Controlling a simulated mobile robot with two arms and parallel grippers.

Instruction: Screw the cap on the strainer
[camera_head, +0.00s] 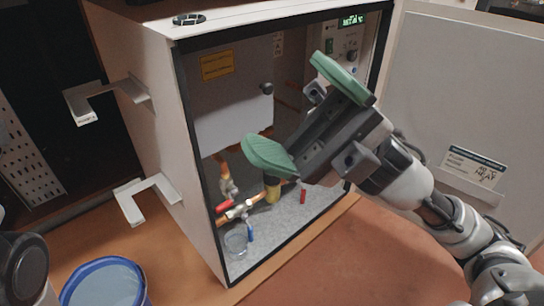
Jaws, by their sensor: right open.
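My right gripper (305,117) reaches in from the right, in front of the open cabinet. Its two green fingers are wide apart and I see nothing between them. A brass pipe fitting with valves (238,210), which may include the strainer, sits low inside the cabinet, below and left of the gripper. A yellowish cylindrical part (272,189) stands beside it, just under the lower green finger. I cannot make out the cap for certain. My left gripper's fingers do not show.
The open heat pump cabinet (185,150) has white brackets (148,192) on its left side. A small clear glass (236,241) stands on its grey floor, near red and blue handles. A blue-rimmed bucket (104,282) is at bottom left. A grey panel (465,110) stands at right.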

